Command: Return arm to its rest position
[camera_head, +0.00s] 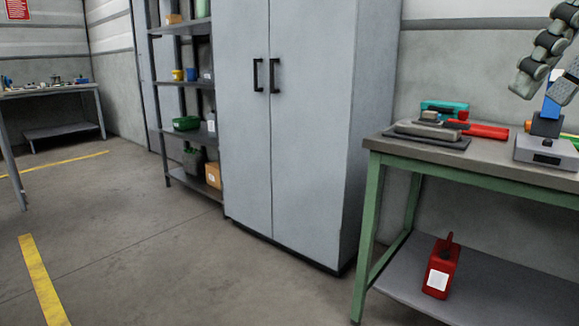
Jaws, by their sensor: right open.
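My right gripper (542,92) is at the upper right edge of the head view, partly cut off by the frame. Its dark, segmented fingers point down and are spread apart. It hangs above a grey box-shaped device (545,151) on the green-legged workbench (440,154). A blue upright part (551,107) on a dark block shows just below and between the fingers. I cannot tell whether a finger touches it. My left gripper is not in view.
On the bench lie a dark flat tool (432,135), a teal tool (445,108) and a red item (485,131). A red can (440,268) stands on the lower shelf. A grey cabinet (310,120) and a shelf rack (185,85) stand left. The floor ahead is clear.

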